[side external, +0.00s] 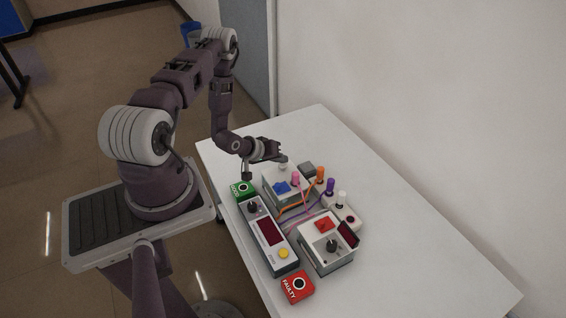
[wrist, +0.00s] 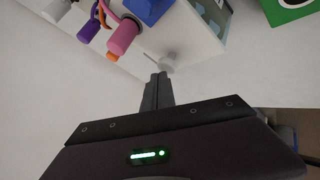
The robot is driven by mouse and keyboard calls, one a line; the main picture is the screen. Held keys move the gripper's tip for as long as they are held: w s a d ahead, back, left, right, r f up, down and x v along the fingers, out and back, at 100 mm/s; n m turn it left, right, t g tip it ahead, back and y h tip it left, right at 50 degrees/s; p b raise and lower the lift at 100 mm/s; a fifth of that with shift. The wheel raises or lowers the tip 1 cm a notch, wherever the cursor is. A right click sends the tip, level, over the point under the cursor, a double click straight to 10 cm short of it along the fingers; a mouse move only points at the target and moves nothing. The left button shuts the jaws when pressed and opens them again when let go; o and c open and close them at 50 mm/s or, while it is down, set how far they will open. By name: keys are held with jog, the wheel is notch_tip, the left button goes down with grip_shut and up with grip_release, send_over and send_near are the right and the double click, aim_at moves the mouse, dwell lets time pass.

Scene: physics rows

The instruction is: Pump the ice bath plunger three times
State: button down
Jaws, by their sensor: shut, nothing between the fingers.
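A pale box (side external: 271,190) with a blue block (side external: 281,187) on top stands near the far end of the equipment; it also shows in the wrist view (wrist: 200,38). A pale round knob (wrist: 168,63) sits at this box's edge in the wrist view; it looks like the plunger, but I cannot tell for sure. My gripper (side external: 283,158) is above the far side of the box. In the wrist view its fingers (wrist: 157,76) are shut and empty, with the tips just beside the knob. I cannot tell whether they touch it.
Nearer are a green GOOD pad (side external: 243,189), a display console (side external: 270,235), a box with a black knob (side external: 331,245) and a red FAULTY pad (side external: 297,286).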

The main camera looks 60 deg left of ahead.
aim_at(281, 165)
jog(key=shift+f, duration=0.65)
dwell(0.3)
jog(key=shift+r, duration=1.6)
jog(key=shift+r, duration=2.55)
notch_tip(281, 165, up, 4)
jog(key=shift+f, duration=0.1)
jog(key=shift+f, duration=0.1)
